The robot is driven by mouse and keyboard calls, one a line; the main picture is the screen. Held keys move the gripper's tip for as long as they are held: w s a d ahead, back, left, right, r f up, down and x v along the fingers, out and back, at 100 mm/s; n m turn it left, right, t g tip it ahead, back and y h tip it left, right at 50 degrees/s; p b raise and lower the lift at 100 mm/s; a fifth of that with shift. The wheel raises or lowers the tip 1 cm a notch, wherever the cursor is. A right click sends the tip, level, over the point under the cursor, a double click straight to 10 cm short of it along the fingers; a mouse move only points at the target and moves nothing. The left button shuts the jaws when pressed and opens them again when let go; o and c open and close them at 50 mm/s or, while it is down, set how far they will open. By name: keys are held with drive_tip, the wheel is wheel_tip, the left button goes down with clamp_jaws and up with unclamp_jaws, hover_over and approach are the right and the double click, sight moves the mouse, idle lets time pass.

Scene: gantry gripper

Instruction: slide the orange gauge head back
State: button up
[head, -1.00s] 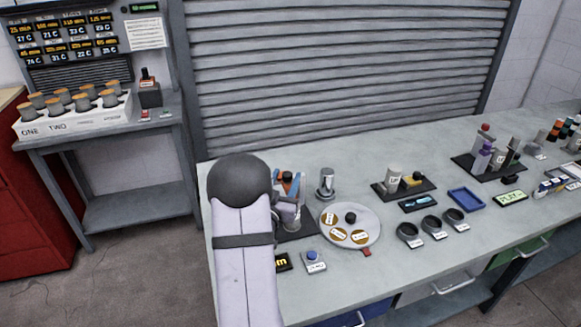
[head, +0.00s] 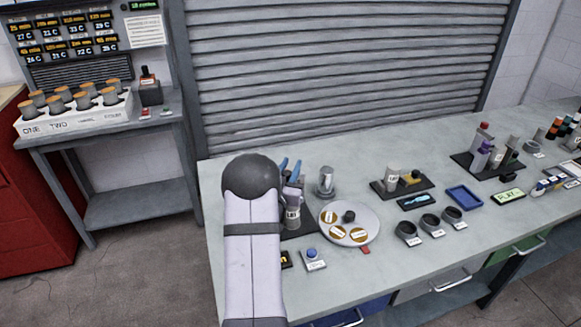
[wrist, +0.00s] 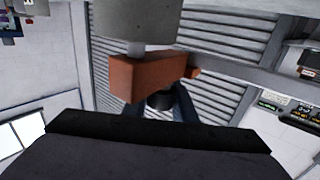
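The orange gauge head (wrist: 150,78) shows in the wrist view as a block under a grey cylinder (wrist: 137,22), with a small orange part sticking out at its right. In the head view my arm and gripper hide it.
A metal post (head: 326,182) stands right of my gripper. A round grey plate (head: 365,222) with labelled discs and a blue-button box (head: 312,258) are close by. Dark cups (head: 430,223), a blue tray (head: 464,197) and a bottle stand (head: 500,163) lie further right.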

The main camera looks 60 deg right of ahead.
clamp_jaws()
drive_tip(key=w+a+b, duration=0.2)
drive_tip(key=w+a, duration=0.5)
drive_tip(key=shift+w+a, duration=0.15)
drive_tip(key=shift+w, duration=0.05)
drive_tip(key=o, duration=0.7)
unclamp_jaws()
drive_tip(key=shift+w+a, duration=0.1)
drive_tip(key=shift+a, duration=0.05)
drive_tip(key=shift+c, duration=0.2)
drive_tip(key=shift+b, duration=0.3)
drive_tip(key=s+a+b, duration=0.1)
drive_tip(key=a, duration=0.6)
drive_tip(key=shift+s+b, duration=0.3)
drive_tip(key=shift+b, duration=0.1)
